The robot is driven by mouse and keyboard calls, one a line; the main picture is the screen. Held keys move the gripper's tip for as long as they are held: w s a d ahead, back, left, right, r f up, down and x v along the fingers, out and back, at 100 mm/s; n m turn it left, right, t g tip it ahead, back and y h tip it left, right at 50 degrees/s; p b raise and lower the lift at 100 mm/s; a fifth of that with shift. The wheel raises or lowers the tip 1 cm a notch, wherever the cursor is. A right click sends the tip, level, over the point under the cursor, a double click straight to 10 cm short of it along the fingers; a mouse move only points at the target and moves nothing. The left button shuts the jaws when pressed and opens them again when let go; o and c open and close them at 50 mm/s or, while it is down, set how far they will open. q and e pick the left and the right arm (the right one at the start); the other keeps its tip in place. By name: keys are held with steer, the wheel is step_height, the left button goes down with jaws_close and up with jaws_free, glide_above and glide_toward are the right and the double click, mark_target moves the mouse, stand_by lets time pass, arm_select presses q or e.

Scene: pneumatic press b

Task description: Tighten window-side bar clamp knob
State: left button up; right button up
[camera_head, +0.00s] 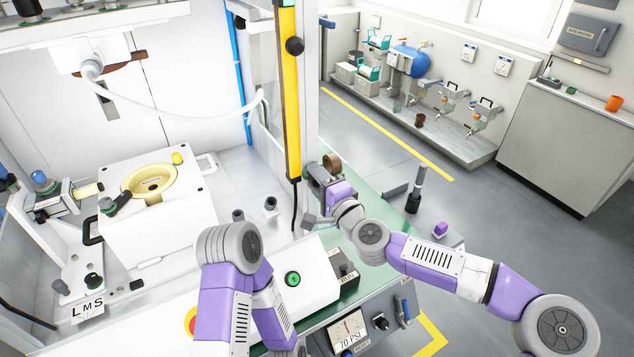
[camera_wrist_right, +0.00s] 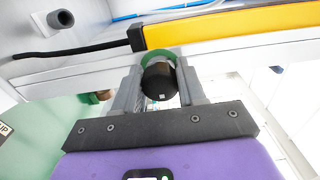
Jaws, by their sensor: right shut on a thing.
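In the right wrist view, a black round knob (camera_wrist_right: 160,82) sits between the two grey fingers of my right gripper (camera_wrist_right: 158,95), which is shut on it. A green ring shows just behind the knob, by the end of the yellow bar (camera_wrist_right: 235,26). In the head view, my right gripper (camera_head: 312,183) is at the lower end of the upright yellow bar (camera_head: 289,90); the held knob is hidden there. Another black knob (camera_head: 295,46) is higher on the bar. My left arm is folded at the lower middle; its gripper is not in view.
A white press fixture (camera_head: 150,205) with a yellow round seat stands at the left. A white box with a green button (camera_head: 292,279) and a gauge panel (camera_head: 348,332) are in front. A black cable hangs beside the bar. Open floor lies to the right.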

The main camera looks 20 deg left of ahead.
steer(key=shift+s+a+f, duration=0.1)
steer(key=shift+f, duration=0.05)
steer(key=o, duration=0.8)
steer(key=shift+o, duration=1.2)
steer(key=v, duration=0.7)
steer(key=shift+s+d, duration=0.15)
steer(key=shift+d, duration=0.15)
